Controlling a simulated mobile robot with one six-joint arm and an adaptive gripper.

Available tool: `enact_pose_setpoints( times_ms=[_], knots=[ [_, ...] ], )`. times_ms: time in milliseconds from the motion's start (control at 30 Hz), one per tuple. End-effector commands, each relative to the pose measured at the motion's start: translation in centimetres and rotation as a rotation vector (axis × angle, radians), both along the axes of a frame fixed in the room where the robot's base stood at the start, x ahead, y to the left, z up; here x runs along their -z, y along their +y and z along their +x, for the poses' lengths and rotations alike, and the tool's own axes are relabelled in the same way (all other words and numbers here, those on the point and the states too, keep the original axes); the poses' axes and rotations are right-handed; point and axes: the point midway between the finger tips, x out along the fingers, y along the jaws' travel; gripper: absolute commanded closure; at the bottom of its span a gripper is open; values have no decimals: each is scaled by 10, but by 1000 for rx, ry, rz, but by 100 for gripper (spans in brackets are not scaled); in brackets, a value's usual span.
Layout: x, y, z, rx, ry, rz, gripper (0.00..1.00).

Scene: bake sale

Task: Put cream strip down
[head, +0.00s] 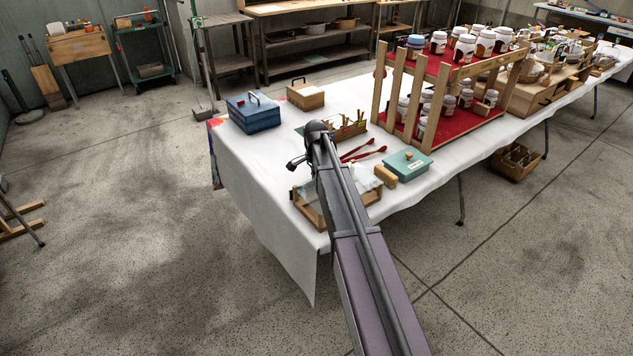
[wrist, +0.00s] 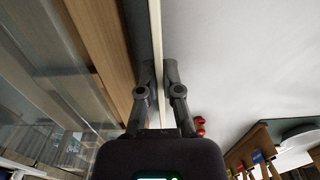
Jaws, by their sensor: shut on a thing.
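The cream strip (wrist: 154,30) shows in the wrist view as a thin, pale, straight piece running up the middle of the picture. My gripper (wrist: 158,72) is shut on it, with one dark finger on each side. The strip lies close along a brown wooden edge on its left, with the white tablecloth on its right. I cannot tell whether the strip touches the wood or the cloth. In the head view my arm reaches over the near end of the white-covered table (head: 243,160); the strip cannot be made out there.
A wooden frame with clear panels (head: 308,212) sits at the table's front edge, partly behind my arm. Right of my arm are a green box (head: 407,164), a wooden block (head: 385,177) and red tongs (head: 368,153). A blue box (head: 253,112) and jar rack (head: 425,137) stand farther back.

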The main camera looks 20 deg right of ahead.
Motion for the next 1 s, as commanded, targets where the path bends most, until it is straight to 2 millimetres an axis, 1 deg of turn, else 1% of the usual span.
enact_pose_setpoints(
  times_ms=[167, 367, 567, 1000],
  knots=[
    [-4, 0, 0, 0, 0, 0, 100],
    [-16, 0, 0, 0, 0, 0, 100],
    [-34, 0, 0, 0, 0, 0, 100],
    [-80, -1, 0, 1, 0, 0, 100]
  ],
)
